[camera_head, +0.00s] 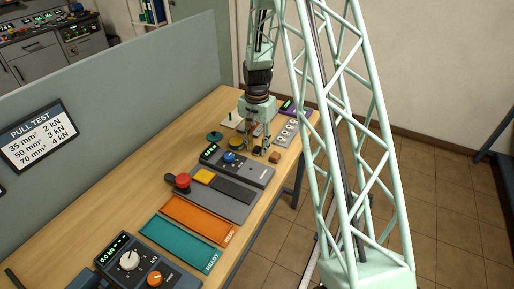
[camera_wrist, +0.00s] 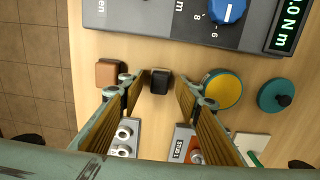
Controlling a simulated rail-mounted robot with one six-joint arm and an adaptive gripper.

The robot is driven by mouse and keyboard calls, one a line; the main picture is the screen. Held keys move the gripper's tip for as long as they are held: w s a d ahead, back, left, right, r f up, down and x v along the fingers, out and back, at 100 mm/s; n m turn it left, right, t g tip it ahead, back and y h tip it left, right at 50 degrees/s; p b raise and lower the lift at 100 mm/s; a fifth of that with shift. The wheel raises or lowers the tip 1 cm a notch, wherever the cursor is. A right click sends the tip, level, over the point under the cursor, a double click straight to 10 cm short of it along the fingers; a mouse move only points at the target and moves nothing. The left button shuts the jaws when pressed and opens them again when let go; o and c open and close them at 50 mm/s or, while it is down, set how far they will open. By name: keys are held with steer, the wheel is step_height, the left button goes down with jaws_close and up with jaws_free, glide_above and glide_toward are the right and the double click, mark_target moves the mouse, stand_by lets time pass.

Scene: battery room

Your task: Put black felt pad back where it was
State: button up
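A small black block (camera_wrist: 160,82), which looks like the black felt pad, sits on the wooden bench in the wrist view. In the head view it is a small dark spot (camera_head: 257,150) under my gripper. My gripper (camera_head: 254,147) is low over the bench, pointing down. In the wrist view its fingers (camera_wrist: 157,84) are apart, one on each side of the black block. I see gaps on both sides, so the fingers do not appear to press on it. Whether the block rests directly on the bench top is hard to tell.
A brown block (camera_wrist: 108,74) lies close left of the fingers; a yellow disc (camera_wrist: 222,88) is close right. A torque meter (camera_head: 237,166) stands nearby. Terminal blocks (camera_wrist: 124,136) lie near the fingers. An orange mat (camera_head: 196,218) and teal READY mat (camera_head: 186,243) lie farther forward.

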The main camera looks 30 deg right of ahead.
step_height(320, 180, up, 12)
steer(key=shift+f+p, duration=0.25)
steer(key=shift+p, duration=0.15)
steer(key=shift+r, duration=0.1)
stand_by(0.8)
step_height(320, 180, up, 15)
steer(key=n+t, duration=0.1)
steer(key=n, duration=0.2)
glide_above(257, 148)
steer(key=s+a, duration=0.7)
steer(key=s+a+r+n+t, duration=0.1)
steer(key=s+a+r+n, duration=0.15)
steer(key=s+r, duration=0.35)
steer(key=s+a+r+n, duration=0.1)
steer(key=s+a+r, duration=0.3)
steer(key=s+r, duration=0.25)
steer(key=s+a+r+n, duration=0.1)
steer(key=s+a, duration=0.1)
steer(key=s, duration=0.6)
steer(key=s+a+r+n+t, duration=0.1)
steer(key=s+a+n, duration=0.1)
steer(key=s, duration=0.7)
steer(key=s+a+r+n, duration=0.2)
steer(key=s+a, duration=0.1)
steer(key=s, duration=0.5)
steer(key=shift+s+t, duration=0.2)
steer(key=shift+t, duration=0.2)
